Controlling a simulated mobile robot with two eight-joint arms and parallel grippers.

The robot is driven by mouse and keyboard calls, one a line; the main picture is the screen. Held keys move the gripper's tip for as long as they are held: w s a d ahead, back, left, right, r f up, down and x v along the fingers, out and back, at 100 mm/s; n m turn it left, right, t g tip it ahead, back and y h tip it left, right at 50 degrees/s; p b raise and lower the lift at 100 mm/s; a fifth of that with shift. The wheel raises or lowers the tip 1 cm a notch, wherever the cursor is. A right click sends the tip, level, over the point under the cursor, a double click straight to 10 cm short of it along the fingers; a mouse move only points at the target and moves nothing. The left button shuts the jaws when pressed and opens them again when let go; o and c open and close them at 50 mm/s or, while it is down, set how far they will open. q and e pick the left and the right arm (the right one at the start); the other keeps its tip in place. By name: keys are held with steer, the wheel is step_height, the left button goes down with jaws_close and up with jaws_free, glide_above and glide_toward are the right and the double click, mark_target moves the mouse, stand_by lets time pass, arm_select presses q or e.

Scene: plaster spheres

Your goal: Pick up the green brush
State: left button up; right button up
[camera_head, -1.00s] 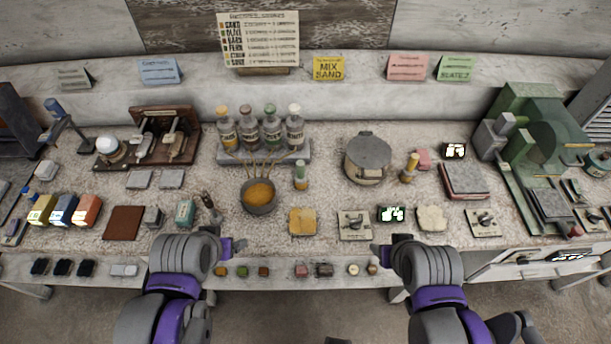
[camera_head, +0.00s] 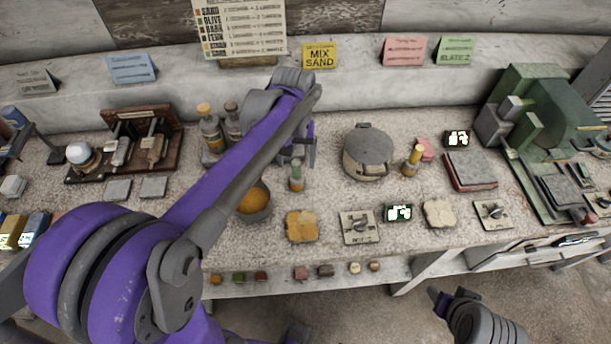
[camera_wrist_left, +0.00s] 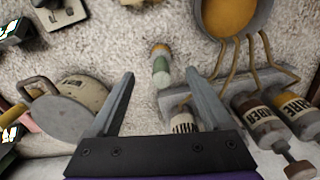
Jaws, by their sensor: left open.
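The green brush (camera_head: 297,177) is a small upright piece with a green band and a tan end, standing on the speckled bench right of the bowl. In the left wrist view the green brush (camera_wrist_left: 161,66) lies between the two spread fingertips, toward the far side. My left gripper (camera_head: 299,158) is open and empty, reaching down just behind and above the brush; no contact shows. It also shows in the left wrist view (camera_wrist_left: 160,77). My right gripper (camera_head: 455,298) is low at the right, off the bench front; its jaws are too unclear to judge.
A bowl of orange material (camera_head: 254,203) stands left of the brush, partly behind my left arm. Bottles (camera_wrist_left: 262,130) stand in a rack close to the left gripper.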

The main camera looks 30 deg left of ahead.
mark_target(297, 177)
arm_select(q)
step_height(297, 177, down, 3)
steer(key=shift+r, duration=0.1)
steer(key=shift+w+a+f, duration=0.1)
steer(key=shift+a+f, duration=0.05)
steer(key=shift+f, duration=2.85)
jaws_close()
